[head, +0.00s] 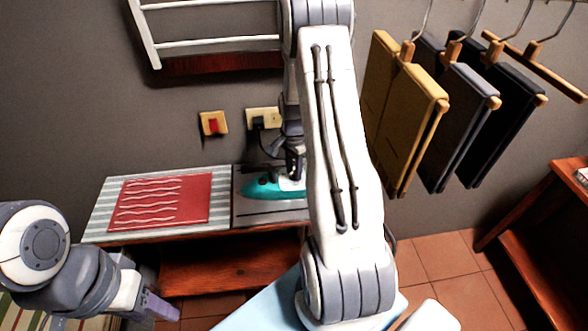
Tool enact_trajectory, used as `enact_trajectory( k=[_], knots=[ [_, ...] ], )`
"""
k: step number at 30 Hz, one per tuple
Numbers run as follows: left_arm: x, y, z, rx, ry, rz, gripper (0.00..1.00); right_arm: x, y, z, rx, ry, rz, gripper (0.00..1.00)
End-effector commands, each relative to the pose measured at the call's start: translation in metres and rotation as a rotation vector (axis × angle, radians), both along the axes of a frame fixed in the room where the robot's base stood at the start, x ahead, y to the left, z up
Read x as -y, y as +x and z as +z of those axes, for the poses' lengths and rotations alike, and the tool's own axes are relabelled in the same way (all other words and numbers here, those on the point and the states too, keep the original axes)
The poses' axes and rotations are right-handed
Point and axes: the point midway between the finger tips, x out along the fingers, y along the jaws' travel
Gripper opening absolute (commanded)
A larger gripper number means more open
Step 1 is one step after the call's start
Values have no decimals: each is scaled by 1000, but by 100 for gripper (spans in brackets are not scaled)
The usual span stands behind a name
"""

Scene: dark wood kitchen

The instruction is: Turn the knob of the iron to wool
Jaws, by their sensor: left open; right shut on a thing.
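The teal and white iron (262,188) lies on the dark rest plate at the right end of the board, its pointed end to the left. My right gripper (293,174) reaches down from above and is shut at the top of the iron. My own arm hides the iron's right part. The knob cannot be made out from the gripper, and its setting cannot be read. My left gripper (158,303) is open and empty at the lower left, well in front of the board and away from the iron.
A red cloth (160,201) with white wavy lines lies on the striped ironing board (97,214). Behind are a red wall switch (213,123) and a socket with a black plug (258,121). Folded trousers (392,105) hang at the right. A wooden shelf (540,250) stands far right.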

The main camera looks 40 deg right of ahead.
Motion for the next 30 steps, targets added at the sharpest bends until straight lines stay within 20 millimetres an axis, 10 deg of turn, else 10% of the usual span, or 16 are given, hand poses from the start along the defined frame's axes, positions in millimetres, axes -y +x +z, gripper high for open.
enact_trajectory(
  k=[20, 21, 23, 30],
  knots=[
    [0, 0, 1, 0, 0, 0, 50, 0, 1, 1, 2, -1, -68, 0],
    [0, 0, 1, 0, 0, 0, 50, 0, 1, 1, 2, -1, -68, 38],
    [0, 0, 0, 0, 0, 0, 50, 0, 1, 1, 2, -1, -68, 61],
    [0, 0, 0, 0, 0, 0, 50, 0, 0, 0, 1, 0, -67, 65]
  ],
)
